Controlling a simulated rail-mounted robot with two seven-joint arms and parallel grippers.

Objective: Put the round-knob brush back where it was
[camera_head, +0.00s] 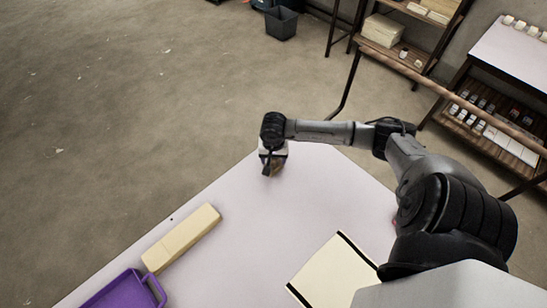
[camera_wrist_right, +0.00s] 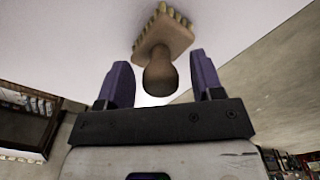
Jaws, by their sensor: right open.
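The round-knob brush (camera_wrist_right: 168,42) shows in the right wrist view, with a tan block, yellowish bristles and a rounded brown knob. Its bristles are at the pale table surface and its knob points toward my gripper. My right gripper (camera_wrist_right: 161,76) is open, with one purple-grey finger on each side of the knob and gaps visible between. In the head view my right gripper (camera_head: 270,164) is low over the far end of the table (camera_head: 240,190) and largely hides the brush. My left gripper is not in view.
A purple tray (camera_head: 107,292) with a handle is at the lower left. A long tan block (camera_head: 181,238) lies beside it. A cream piece with black edge strips (camera_head: 335,272) lies at the front right. The table between them is clear. Shelves (camera_head: 415,60) stand beyond.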

